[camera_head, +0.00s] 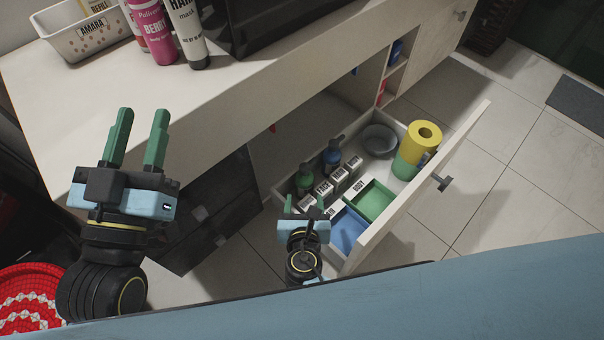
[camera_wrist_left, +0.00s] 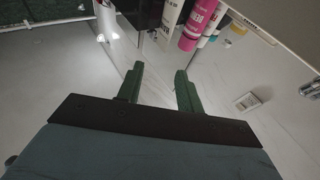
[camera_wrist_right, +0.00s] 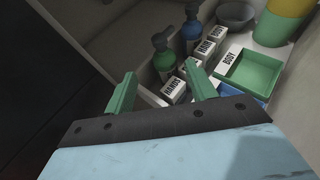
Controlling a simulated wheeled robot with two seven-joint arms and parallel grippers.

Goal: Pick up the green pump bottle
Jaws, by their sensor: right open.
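The green pump bottle (camera_head: 304,181) stands upright at the near-left side of the open drawer (camera_head: 437,149). It has a dark pump head and also shows in the right wrist view (camera_wrist_right: 163,59), just beyond my fingertips. My right gripper (camera_head: 304,207) is open and empty over the drawer's near end. In its wrist view, the fingers (camera_wrist_right: 160,76) point toward the green bottle and appear short of it. My left gripper (camera_head: 142,120) is open and empty in front of the counter, far from the bottle.
A blue pump bottle (camera_head: 332,156) stands just behind the green one. The counter (camera_head: 240,95) overhangs at left.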

